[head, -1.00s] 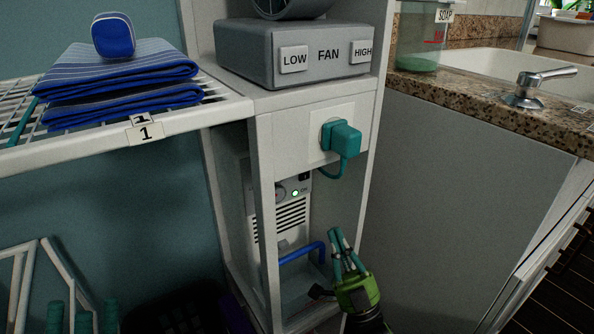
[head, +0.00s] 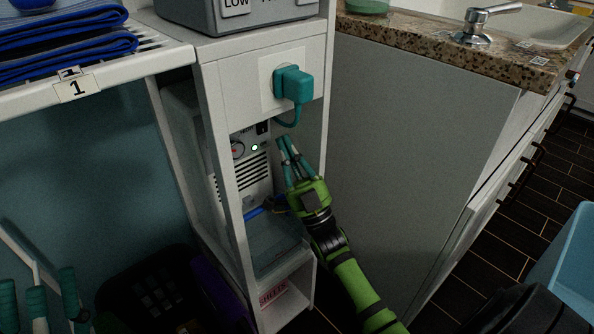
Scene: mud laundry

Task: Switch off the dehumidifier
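The dehumidifier (head: 228,190) is a pale unit inside a narrow white cabinet. Its upper front carries a dark switch (head: 262,128), a lit green light (head: 254,147) and a round dial (head: 237,149), above dark vent slots. A cabinet post hides part of its front. My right gripper (head: 287,139) is at the cabinet opening, right of the vents and just below the switch in the picture. Its teal fingertips look close together and empty. I cannot tell whether they touch the unit. My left gripper is not in view.
A teal plug (head: 292,84) sits in a socket plate above the opening, its cord hanging near my fingers. A blue handle (head: 258,212) is below the vents. A fan control box (head: 238,14) stands on top. A grey panel (head: 400,150) borders the right; a wire shelf is at left.

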